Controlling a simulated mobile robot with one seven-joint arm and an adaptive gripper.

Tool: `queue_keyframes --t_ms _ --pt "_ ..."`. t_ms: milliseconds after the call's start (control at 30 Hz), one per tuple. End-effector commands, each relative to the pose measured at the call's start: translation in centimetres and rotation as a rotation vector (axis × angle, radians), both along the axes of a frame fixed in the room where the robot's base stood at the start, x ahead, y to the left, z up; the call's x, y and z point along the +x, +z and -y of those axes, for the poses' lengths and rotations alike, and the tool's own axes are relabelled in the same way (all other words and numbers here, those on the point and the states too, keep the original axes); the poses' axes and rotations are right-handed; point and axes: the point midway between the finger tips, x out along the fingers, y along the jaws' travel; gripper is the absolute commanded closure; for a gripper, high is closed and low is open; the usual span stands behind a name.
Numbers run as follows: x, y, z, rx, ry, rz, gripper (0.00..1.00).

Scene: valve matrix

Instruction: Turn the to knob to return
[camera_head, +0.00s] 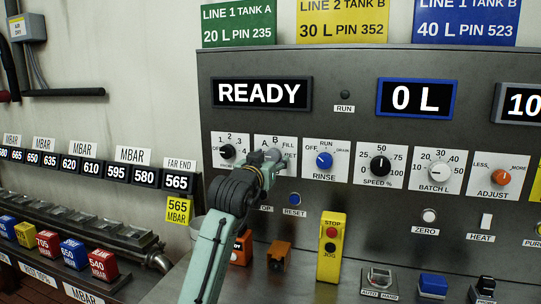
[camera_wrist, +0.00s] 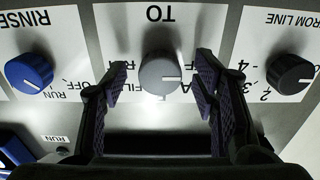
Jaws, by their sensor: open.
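The grey TO knob (camera_wrist: 160,72) is in the middle of the wrist view, which shows the panel upside down. Its white mark points right in that view, toward the side with the letter A. My gripper (camera_wrist: 161,82) is open, with one finger on each side of the knob and a visible gap to each. In the head view my gripper (camera_head: 268,160) is in front of the TO plate (camera_head: 263,143) and hides most of the knob.
The black FROM LINE knob (camera_wrist: 290,74) and the blue RINSE knob (camera_wrist: 29,72) flank the TO knob closely. Displays read READY (camera_head: 261,93) and 0 L (camera_head: 416,98). Below are a blue RESET button (camera_head: 295,199) and a yellow STOP/JOG box (camera_head: 331,247).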

Motion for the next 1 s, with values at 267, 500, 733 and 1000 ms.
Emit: queue_keyframes --t_ms 267,500,733,1000 --pt "0.36 -0.02 0.15 0.001 0.0 0.001 0.46" --pt "0.35 0.0 0.12 0.001 0.0 0.001 0.58" --pt "0.34 0.0 0.12 0.001 0.0 0.001 0.73" --pt "0.33 0.0 0.11 0.0 0.0 0.001 0.91"
